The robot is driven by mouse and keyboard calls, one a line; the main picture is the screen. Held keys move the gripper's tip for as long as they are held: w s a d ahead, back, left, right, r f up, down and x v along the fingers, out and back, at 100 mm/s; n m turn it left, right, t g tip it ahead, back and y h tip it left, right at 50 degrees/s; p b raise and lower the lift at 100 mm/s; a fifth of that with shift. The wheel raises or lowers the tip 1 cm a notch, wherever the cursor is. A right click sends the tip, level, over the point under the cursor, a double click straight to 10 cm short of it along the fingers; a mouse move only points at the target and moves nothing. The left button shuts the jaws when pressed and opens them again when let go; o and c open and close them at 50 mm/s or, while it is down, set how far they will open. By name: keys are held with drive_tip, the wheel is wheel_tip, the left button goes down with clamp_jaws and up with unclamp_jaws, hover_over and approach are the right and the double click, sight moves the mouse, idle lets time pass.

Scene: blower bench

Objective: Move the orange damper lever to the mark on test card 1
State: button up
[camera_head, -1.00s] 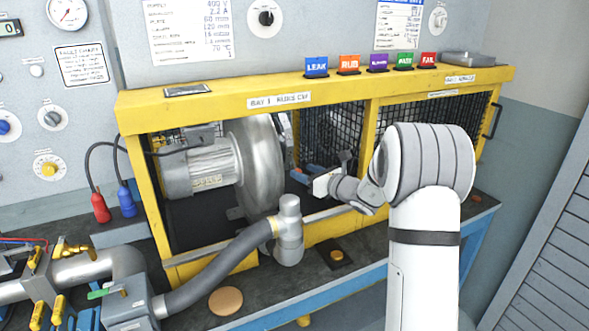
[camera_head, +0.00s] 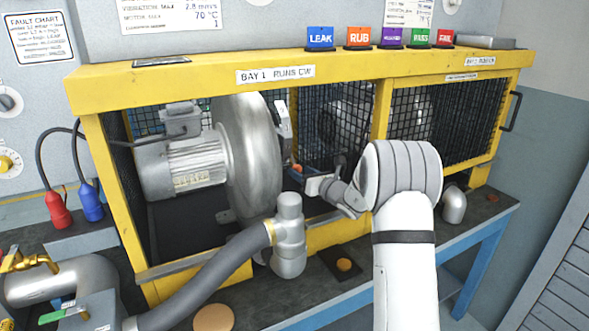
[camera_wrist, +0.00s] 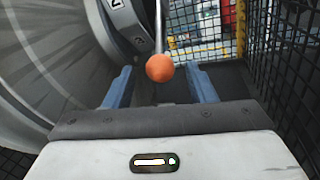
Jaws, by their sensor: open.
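The orange damper lever shows in the wrist view as a round orange knob (camera_wrist: 159,68) on a thin metal rod. The rod runs up beside a dark scale plate (camera_wrist: 128,20) with the numbers 2 and 3 on it. My gripper (camera_wrist: 160,88) is open, its two blue fingers on either side of the knob and apart from it. In the head view, my gripper (camera_head: 296,174) reaches into the yellow-framed bay, right of the silver blower housing (camera_head: 250,150). A white card (camera_head: 410,12) on the back wall is cut off at the top, and I cannot read its mark.
Black mesh (camera_wrist: 292,60) stands close on the right of my gripper, and the housing (camera_wrist: 40,70) is close on the left. The yellow frame (camera_head: 205,82) passes above my arm. A pipe with a grey hose (camera_head: 289,235) stands in front of the bay.

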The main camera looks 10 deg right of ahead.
drive_tip(key=shift+x, duration=2.4)
drive_tip(key=shift+c, duration=0.2)
clamp_jaws()
